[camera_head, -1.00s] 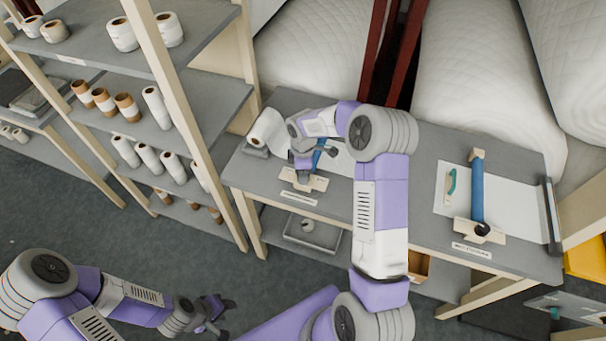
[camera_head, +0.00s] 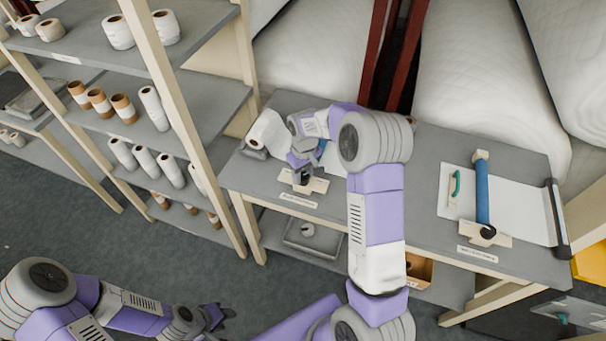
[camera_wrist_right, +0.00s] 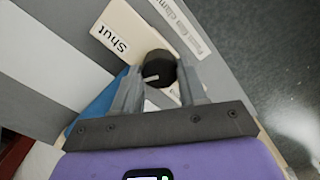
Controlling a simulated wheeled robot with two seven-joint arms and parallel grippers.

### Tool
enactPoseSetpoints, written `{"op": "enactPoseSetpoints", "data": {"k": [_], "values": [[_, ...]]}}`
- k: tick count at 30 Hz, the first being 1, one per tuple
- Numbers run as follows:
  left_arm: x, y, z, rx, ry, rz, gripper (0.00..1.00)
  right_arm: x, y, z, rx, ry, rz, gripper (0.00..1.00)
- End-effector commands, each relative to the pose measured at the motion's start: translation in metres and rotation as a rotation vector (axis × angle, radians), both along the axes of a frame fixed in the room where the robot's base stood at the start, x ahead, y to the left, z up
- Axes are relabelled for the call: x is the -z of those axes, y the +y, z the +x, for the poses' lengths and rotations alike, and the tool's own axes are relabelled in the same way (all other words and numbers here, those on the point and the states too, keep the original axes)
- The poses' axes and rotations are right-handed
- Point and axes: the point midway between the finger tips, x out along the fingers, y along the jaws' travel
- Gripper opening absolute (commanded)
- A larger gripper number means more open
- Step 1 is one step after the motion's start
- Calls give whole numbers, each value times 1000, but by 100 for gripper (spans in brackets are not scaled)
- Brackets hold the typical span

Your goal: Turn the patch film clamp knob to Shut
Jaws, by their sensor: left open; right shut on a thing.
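The patch film clamp knob (camera_wrist_right: 157,66) is black and round with a white mark running roughly sideways. It sits on a cream plate (camera_wrist_right: 140,22), which also shows in the head view (camera_head: 318,186). The "Shut" label (camera_wrist_right: 115,40) is up and left of the knob in the wrist view; another label below the knob is mostly hidden. My right gripper (camera_wrist_right: 160,84) is shut on the knob, one finger on each side; in the head view (camera_head: 303,174) it hides most of it. My left gripper (camera_head: 222,313) is open and empty, low over the floor.
A blue roller (camera_wrist_right: 98,106) lies beside the plate. A white roll (camera_head: 268,132) is at the bench's left end. A second blue roller (camera_head: 482,195) with its own clamp is on the right of the bench (camera_head: 425,205). Shelves of rolls stand left.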

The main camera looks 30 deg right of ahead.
Motion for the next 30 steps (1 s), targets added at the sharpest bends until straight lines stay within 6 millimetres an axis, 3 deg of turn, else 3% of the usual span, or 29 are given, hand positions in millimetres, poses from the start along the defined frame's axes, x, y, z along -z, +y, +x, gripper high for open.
{"op": "enactPoseSetpoints", "data": {"k": [18, 30], "values": [[4, 0, 0, 0, 0, 0, 43, -1, 0, 0, 556, -3, 0, 11], [2, 0, 0, 0, 0, 0, 43, -1, -1, 0, 753, -1, 0, 11]]}}
